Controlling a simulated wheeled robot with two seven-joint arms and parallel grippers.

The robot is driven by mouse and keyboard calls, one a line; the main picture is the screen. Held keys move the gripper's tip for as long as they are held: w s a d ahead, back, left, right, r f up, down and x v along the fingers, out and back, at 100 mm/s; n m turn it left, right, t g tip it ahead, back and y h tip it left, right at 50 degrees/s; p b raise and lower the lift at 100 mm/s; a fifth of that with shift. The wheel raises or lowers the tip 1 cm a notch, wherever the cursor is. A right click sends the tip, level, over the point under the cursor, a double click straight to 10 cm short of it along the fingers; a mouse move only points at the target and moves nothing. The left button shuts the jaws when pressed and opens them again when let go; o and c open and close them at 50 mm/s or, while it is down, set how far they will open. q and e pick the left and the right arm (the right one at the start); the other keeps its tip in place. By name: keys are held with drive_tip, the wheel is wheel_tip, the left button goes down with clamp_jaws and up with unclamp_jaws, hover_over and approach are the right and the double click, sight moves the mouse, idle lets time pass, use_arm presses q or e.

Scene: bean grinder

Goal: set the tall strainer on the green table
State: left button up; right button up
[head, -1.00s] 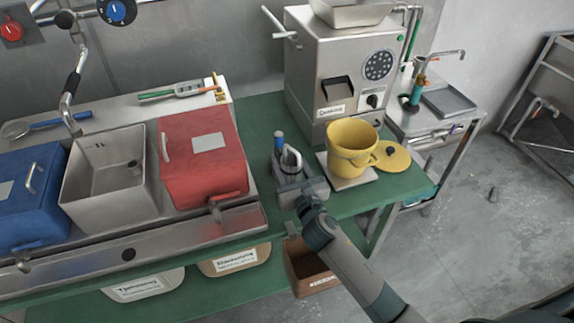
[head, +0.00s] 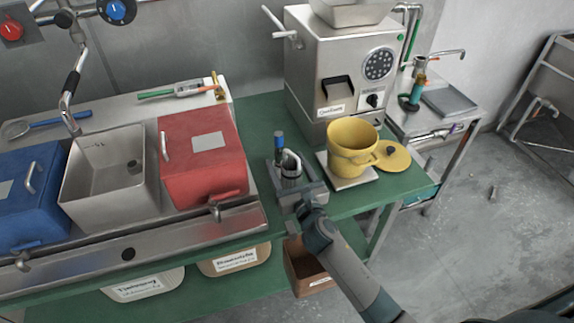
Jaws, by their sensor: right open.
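My left gripper is not in view.
A yellow pot (head: 352,148) stands on a pale board to the right, beside a yellow lid (head: 393,157). The grinder (head: 345,70) stands behind. A red-covered box (head: 202,165) and the steel sink unit are close on the left. Bare green tabletop shows behind the cylinder.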

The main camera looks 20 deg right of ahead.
sight(295, 182)
drive_tip(key=shift+r, duration=0.2)
drive_tip(key=shift+s+f, duration=0.1)
drive_tip(key=shift+s, duration=0.15)
drive_tip(key=s+b, duration=0.2)
drive_tip(key=s, duration=0.8)
drive_tip(key=shift+s+d, duration=0.1)
drive_tip(key=shift+d, duration=0.05)
drive_tip(key=shift+s, duration=0.7)
